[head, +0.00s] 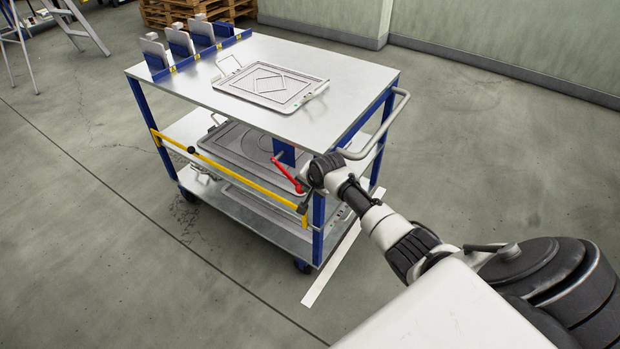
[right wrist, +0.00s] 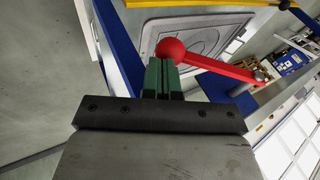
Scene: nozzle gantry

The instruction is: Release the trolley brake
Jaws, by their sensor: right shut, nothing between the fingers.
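The trolley (head: 295,100) stands in the middle of the head view, with blue posts, metal shelves and a yellow bar (head: 230,168) across its front. The red brake lever (head: 287,173) is at its near corner, by the blue post. In the right wrist view the lever (right wrist: 215,65) ends in a red ball knob (right wrist: 171,49). My right gripper (right wrist: 160,75) has its green fingers shut and empty, with the tips right at the knob; I cannot tell whether they touch. In the head view its fingers are hard to make out beside the lever. My left gripper is not in view.
A flat tray (head: 272,85) lies on the top shelf, near upright plates in a blue rack (head: 197,56). More trays lie on the lower shelves. A grey push handle (head: 385,125) sits on the right side. A white strip (head: 340,255) marks the floor.

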